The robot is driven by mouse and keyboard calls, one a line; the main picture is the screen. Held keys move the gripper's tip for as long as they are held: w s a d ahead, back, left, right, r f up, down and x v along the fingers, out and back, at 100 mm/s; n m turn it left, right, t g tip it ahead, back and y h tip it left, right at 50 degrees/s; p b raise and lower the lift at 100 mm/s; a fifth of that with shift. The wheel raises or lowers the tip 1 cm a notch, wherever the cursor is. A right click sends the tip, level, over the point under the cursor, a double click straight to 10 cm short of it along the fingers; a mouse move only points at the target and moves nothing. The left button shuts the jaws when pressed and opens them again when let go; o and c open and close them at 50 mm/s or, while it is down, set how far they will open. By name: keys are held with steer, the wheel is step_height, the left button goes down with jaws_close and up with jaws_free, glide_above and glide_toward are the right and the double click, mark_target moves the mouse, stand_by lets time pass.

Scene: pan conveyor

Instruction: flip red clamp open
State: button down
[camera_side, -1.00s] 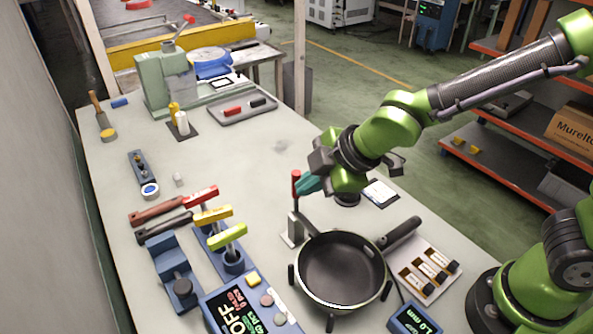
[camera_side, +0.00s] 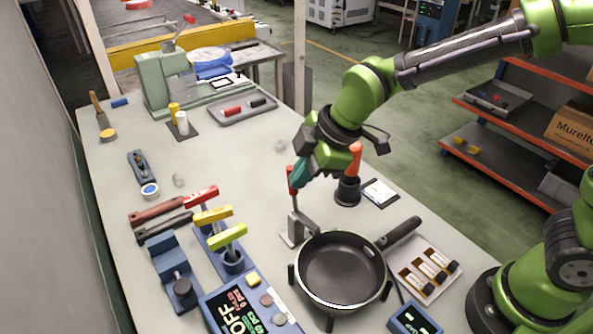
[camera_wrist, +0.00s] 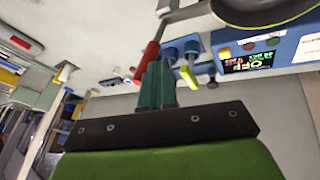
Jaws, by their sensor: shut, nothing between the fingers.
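The red clamp has an upright red handle (camera_side: 292,181) on a grey metal bracket (camera_side: 296,230) beside the pan. The handle leans slightly to the left. In the wrist view the red handle (camera_wrist: 147,62) lies along the left side of my fingers. My gripper (camera_side: 302,174) has teal fingers, shut with nothing between them, just right of the upper handle. In the wrist view the closed fingers of my gripper (camera_wrist: 158,82) are very close to the handle; I cannot tell whether they touch. The black pan (camera_side: 340,268) sits just in front of the bracket.
Red, yellow and green levers (camera_side: 212,215) stand to the left. An orange-topped black holder (camera_side: 347,190) stands right of my gripper. A blue display box (camera_side: 240,306) is at the front. A white tray (camera_side: 428,268) lies right of the pan. The table's middle behind the clamp is mostly clear.

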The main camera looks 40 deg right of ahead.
steer(key=w+f+m+g, duration=0.1)
steer(key=w+f+g, duration=0.2)
steer(key=w+g, duration=0.3)
steer(key=shift+w+g, duration=0.4)
steer(key=shift+w, duration=1.05)
steer(key=shift+w+f, duration=0.1)
steer(key=a+v, duration=0.1)
steer(key=v, duration=1.1)
steer(key=shift+s+a+r, duration=0.25)
steer(key=shift+r, duration=0.4)
